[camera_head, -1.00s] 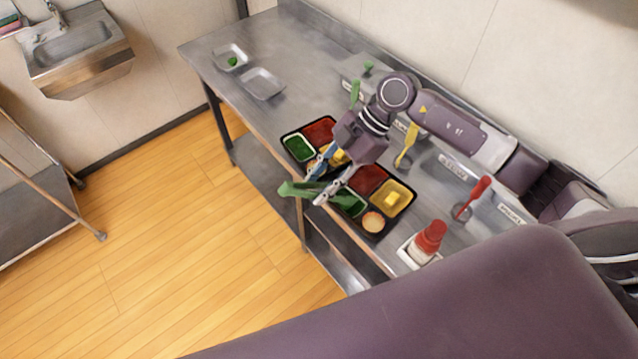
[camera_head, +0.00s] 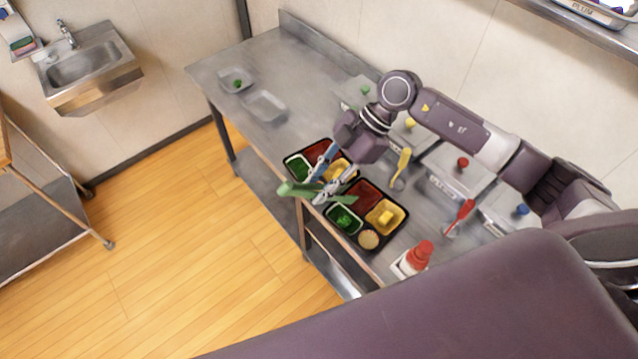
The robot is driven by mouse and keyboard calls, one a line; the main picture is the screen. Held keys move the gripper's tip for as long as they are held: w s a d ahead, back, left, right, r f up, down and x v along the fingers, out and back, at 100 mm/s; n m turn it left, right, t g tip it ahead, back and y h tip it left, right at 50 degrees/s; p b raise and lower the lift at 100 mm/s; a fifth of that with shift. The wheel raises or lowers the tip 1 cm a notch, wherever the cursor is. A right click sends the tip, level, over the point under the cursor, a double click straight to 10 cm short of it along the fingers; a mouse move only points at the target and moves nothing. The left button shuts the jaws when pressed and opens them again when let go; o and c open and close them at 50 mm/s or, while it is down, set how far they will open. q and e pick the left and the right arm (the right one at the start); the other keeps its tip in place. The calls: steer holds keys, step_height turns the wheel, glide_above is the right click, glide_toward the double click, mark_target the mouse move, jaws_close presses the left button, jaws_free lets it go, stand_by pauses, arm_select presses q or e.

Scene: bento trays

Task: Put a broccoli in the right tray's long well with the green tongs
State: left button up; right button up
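My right gripper (camera_head: 326,178) is shut on the green tongs (camera_head: 300,190), which point left past the counter's front edge. The tongs are near the front of the left tray (camera_head: 287,160), and nothing shows clearly between their tips. The right tray (camera_head: 355,235) has red, yellow, green and round beige wells. A green lump that looks like broccoli (camera_head: 345,217) lies in its green well. Another broccoli (camera_head: 238,84) lies in a small metal tray (camera_head: 228,76) at the far end. My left gripper is not in view.
An empty metal tray (camera_head: 266,105) lies beside the small one. Several lidded containers (camera_head: 463,163) line the wall side.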

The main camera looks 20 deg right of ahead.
step_height(320, 180, up, 8)
stand_by(0.5)
steer(key=shift+r, duration=0.1)
